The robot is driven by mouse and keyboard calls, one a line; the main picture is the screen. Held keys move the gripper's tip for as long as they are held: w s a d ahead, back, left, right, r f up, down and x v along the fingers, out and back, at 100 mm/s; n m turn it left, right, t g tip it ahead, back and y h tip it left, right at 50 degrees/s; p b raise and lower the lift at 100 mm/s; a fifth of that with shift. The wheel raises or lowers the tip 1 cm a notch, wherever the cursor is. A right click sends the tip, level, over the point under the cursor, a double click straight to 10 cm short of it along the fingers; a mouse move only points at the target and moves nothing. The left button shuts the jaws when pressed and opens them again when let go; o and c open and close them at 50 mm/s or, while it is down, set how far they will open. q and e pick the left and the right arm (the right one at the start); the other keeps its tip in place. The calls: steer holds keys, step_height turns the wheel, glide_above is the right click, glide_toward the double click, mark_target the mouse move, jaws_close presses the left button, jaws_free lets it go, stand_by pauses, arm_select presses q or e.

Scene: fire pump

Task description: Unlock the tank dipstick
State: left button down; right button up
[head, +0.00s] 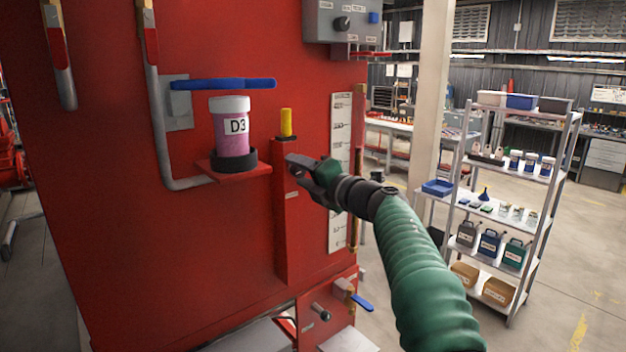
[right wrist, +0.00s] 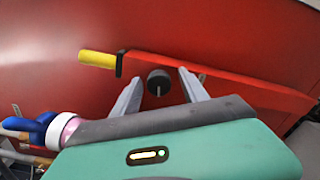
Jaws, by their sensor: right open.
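The tank dipstick's yellow handle (head: 286,122) stands upright at the top of a narrow red housing (head: 286,235) on the red tank. In the right wrist view the yellow handle (right wrist: 97,59) lies at the upper left, with a black collar next to it. A round black knob (right wrist: 158,80) with a pale slot or pin sits on the housing (right wrist: 235,80). My right gripper (head: 297,166) is at the upper part of the housing, below the yellow handle. Its fingers are open, with the knob between them in the wrist view; contact cannot be told. My left gripper is out of view.
A pink jar marked D3 (head: 233,140) stands on a small red shelf left of the housing, under a blue lever (head: 222,84). A white level scale (head: 339,175) is right of it. A grey control box (head: 342,20) is above. Stocked shelving (head: 505,210) stands at right.

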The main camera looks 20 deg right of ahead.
steer(key=b+v, duration=0.5)
steer(key=v, duration=1.1)
steer(key=shift+d+f, duration=0.1)
steer(key=shift+f, duration=0.05)
